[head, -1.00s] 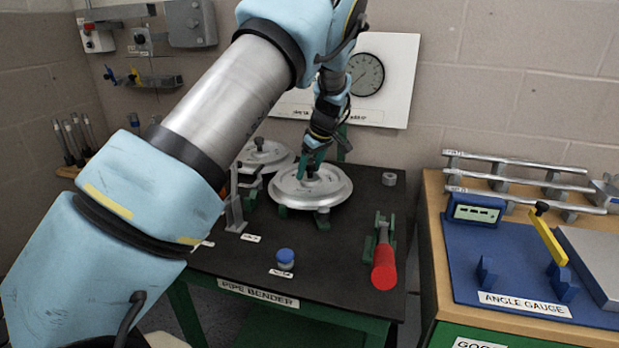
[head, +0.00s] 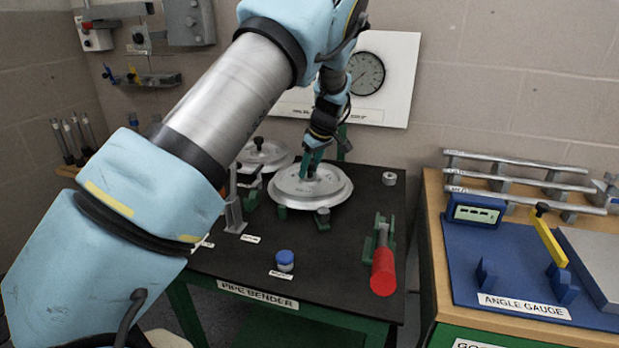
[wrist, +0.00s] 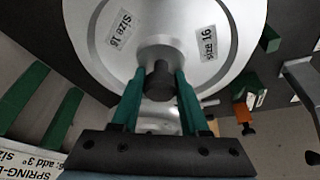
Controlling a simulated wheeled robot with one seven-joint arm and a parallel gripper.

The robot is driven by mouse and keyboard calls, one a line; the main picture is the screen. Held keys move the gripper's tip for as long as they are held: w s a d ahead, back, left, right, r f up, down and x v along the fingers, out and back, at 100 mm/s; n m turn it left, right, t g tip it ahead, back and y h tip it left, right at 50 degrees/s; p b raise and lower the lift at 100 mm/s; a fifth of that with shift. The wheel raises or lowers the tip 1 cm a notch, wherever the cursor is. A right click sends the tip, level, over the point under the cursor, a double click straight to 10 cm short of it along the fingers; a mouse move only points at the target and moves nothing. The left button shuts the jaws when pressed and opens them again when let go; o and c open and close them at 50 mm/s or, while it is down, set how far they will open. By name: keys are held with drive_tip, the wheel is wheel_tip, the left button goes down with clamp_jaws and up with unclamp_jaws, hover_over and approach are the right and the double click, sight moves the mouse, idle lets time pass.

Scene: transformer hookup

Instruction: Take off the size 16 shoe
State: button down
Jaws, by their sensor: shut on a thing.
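The size 16 shoe (head: 330,190) is a round silvery disc with a dark central knob. It lies on green supports on the pipe bender's black top. In the wrist view the shoe (wrist: 190,80) fills the upper middle and carries two "size 16" labels. My gripper (head: 312,172) is over its centre, pointing down. In the wrist view my gripper (wrist: 158,82) has its two green fingers on either side of the dark knob (wrist: 158,80), shut on it. I cannot tell any gap between shoe and supports.
A second silvery disc (head: 262,153) with a knob lies behind left. A grey upright bracket (head: 234,208) stands in front left. A blue-capped pot (head: 284,260) and a red-handled clamp (head: 383,268) are at the front. A small grey ring (head: 389,178) lies at the back right.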

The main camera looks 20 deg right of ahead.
drive_tip(key=shift+s+d+p, duration=0.1)
drive_tip(key=shift+s+p, duration=0.2)
drive_tip(key=shift+s, duration=0.15)
drive_tip(key=shift+w+r, duration=0.15)
drive_tip(key=shift+r, duration=0.35)
drive_tip(key=shift+c, duration=1.7)
unclamp_jaws()
drive_tip(key=shift+w, duration=0.1)
drive_tip(key=shift+r+p, duration=1.6)
drive_tip(key=shift+r, duration=1)
wheel_tip(320, 180, up, 10)
drive_tip(key=b, duration=0.4)
hover_over(319, 182)
drive_tip(key=shift+w+d, duration=0.1)
